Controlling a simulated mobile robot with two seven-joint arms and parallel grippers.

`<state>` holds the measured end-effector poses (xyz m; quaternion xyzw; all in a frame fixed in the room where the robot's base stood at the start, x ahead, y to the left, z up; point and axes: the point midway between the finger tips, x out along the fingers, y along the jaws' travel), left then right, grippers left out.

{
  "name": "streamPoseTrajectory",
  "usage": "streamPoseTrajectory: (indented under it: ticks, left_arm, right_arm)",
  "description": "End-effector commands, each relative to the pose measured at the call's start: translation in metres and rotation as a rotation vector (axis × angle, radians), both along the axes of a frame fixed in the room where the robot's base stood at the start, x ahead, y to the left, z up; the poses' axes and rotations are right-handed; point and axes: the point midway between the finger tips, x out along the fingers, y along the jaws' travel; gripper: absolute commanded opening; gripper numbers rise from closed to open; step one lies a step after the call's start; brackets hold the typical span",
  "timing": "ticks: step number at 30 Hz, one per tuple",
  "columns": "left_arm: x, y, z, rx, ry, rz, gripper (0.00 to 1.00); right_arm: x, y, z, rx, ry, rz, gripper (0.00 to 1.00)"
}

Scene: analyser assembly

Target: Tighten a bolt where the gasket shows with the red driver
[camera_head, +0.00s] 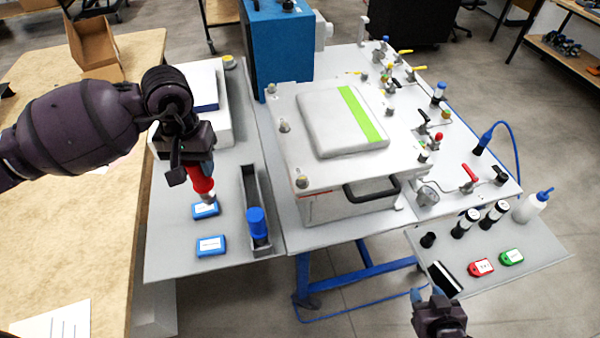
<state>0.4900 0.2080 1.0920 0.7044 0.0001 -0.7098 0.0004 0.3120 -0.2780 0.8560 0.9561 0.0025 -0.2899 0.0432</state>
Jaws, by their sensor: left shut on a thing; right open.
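My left gripper (191,168) is shut on the red driver (202,183), which points down above a blue labelled block on the left part of the table. The analyser (345,205) stands to the right, its pale lid plate (340,168) closed over a box. Bolts sit around the plate: one at the front left corner (301,181), one on the left edge (285,126), one at the front right (423,157). My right gripper (429,299) is open and empty near the right shelf's front edge.
A grey tray (249,189) holds a blue driver (256,222). Two blue blocks (205,210) (211,246) lie left of it. Valves and a gauge (428,194) line the right side. The right shelf (535,255) carries a bottle (533,205) and red and green cases.

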Motion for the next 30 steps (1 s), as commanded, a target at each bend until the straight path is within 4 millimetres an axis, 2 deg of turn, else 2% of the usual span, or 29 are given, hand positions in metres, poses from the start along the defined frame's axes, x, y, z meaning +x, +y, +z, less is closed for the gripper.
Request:
streamPoseTrajectory:
  ticks: [22,26,30]
  left_arm:
    - [0.002,-0.001,0.002,0.0,-0.002,-0.001,0.0]
    - [0.012,-0.005,0.015,0.001,-0.006,-0.011,0.0]
    - [0.03,-0.015,0.041,0.0,-0.01,-0.035,0.0]
  right_arm:
    - [0.003,0.0,0.004,-0.002,-0.012,0.003,0.43]
    - [0.003,0.0,0.001,-0.002,-0.013,0.003,0.43]
    - [0.006,0.0,-0.005,-0.003,-0.018,0.004,0.43]
